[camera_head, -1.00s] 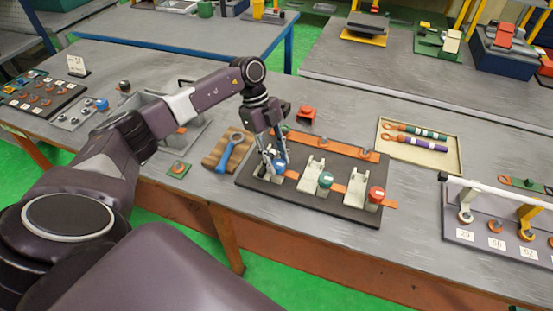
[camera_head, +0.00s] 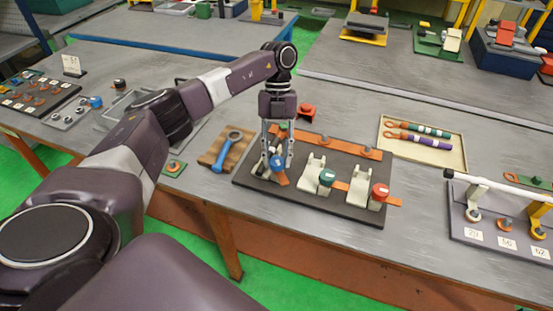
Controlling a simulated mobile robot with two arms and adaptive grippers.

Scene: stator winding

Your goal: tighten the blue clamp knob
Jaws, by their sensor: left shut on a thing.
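The blue clamp knob (camera_head: 277,164) sits on the leftmost clamp of a dark board (camera_head: 310,203) on the grey bench. My left gripper (camera_head: 277,163) points down over this clamp, its two grey fingers on either side of the blue knob, shut on it. A short orange strip (camera_head: 281,179) shows just below the knob. The clamp body behind the fingers is partly hidden. The green knob (camera_head: 327,177) and the red knob (camera_head: 380,191) sit on the two clamps to the right. My right gripper is not in view.
A blue wrench (camera_head: 227,150) lies on a wooden block to the left. A red part (camera_head: 307,110) stands behind the board. A beige tray (camera_head: 449,163) with two handled tools is at the back right. A rack with numbered cards (camera_head: 506,242) stands at the right.

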